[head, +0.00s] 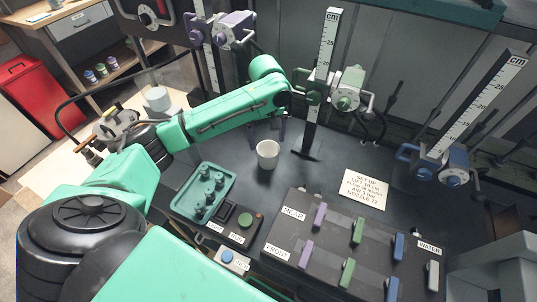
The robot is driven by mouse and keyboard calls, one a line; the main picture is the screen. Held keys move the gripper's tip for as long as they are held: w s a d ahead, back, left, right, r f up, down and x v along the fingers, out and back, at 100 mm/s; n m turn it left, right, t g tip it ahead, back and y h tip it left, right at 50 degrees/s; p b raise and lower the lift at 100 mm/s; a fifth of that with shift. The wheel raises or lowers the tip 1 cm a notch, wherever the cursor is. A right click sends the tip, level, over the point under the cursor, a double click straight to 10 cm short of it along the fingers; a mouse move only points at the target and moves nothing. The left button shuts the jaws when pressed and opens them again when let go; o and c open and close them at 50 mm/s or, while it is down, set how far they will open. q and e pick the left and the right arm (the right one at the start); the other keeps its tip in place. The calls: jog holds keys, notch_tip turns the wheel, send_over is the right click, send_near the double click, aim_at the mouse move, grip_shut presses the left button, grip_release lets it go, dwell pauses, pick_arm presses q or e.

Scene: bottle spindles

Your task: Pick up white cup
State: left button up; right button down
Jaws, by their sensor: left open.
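A white cup (267,155) stands upright on the dark bench top, near the middle of the head view. My left arm reaches in from the left and bends down behind the cup. My left gripper (266,130) is open, with its dark fingers apart just beyond the cup's far rim. The gripper looks empty; the view does not show clearly whether a finger touches the cup. My right gripper is not in view.
A green tray (228,178) with several dark pegs lies left of the cup. A panel of coloured levers (329,246) is at front right, with a paper note (364,189) behind it. Spindle units with upright scales (327,50) line the back. Bare bench lies around the cup.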

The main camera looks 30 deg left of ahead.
aim_at(268, 150)
pick_arm(q)
notch_tip(268, 150, down, 6)
jog(key=shift+w+d+r+p, duration=0.15)
jog(key=shift+r+p, duration=0.1)
jog(key=shift+p, duration=0.25)
jog(key=shift+f, duration=0.2)
jog(key=shift+c, duration=0.6)
jog(key=c, duration=0.8)
jog(key=shift+c, duration=0.2)
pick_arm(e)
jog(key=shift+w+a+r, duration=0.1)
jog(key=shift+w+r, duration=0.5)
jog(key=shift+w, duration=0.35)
pick_arm(q)
jog(key=shift+r, duration=0.1)
